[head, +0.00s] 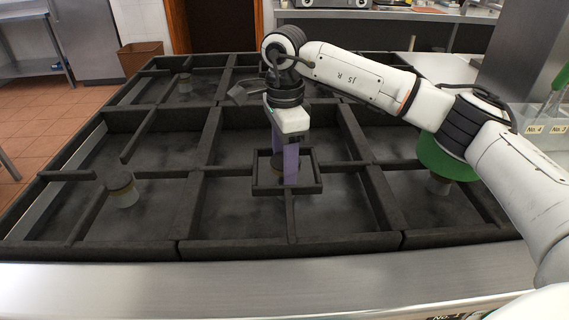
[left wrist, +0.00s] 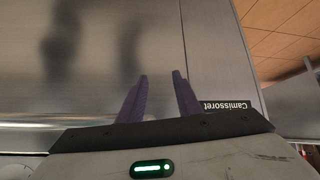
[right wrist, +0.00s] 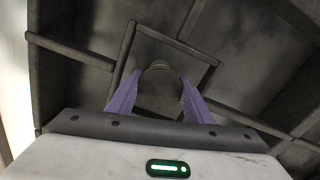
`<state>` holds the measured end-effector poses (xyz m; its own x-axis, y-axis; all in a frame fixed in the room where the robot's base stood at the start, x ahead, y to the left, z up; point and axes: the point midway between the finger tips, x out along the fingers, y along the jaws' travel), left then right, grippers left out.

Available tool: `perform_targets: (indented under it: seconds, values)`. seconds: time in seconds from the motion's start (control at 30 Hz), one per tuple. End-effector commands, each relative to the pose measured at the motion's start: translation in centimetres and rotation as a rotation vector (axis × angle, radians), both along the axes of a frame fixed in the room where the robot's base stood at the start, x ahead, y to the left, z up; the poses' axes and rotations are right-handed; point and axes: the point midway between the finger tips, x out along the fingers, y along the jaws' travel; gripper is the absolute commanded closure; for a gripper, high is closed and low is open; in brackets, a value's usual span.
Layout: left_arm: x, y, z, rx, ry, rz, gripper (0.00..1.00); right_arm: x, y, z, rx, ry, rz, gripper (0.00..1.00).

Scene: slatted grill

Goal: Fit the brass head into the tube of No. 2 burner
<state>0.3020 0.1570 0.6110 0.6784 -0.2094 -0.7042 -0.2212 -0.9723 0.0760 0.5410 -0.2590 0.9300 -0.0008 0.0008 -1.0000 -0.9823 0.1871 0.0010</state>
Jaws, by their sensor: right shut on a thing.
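My right gripper (head: 290,182) points down inside the small square frame of the grate (head: 318,187) at the front middle of the grill. Its purple fingers are shut on the brass head (right wrist: 160,70), a round piece between the fingertips in the right wrist view. The head shows only in part behind the fingers in the head view (head: 279,160). The tube beneath it is hidden, so I cannot tell whether the head is seated. My left gripper (left wrist: 160,76) is outside the head view. In the left wrist view its fingers are apart and empty, facing a metal surface.
Dark grate bars (head: 190,190) stand close around the right gripper. Another burner (head: 122,190) stands at the front left. A green round thing (head: 448,162) sits above a burner at the right, partly behind my arm. The steel front ledge (head: 200,280) is clear.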

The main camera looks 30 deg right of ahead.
Motion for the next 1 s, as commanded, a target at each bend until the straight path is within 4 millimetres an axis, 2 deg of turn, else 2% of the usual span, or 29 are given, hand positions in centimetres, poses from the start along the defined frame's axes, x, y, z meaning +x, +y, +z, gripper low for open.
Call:
perform_targets:
  seconds: [1.0]
  values:
    - [0.1,0.0,-1.4,0.0,-0.003,0.0,0.69,0.0,0.0,-2.6,0.0,-0.001,0.0,0.77]
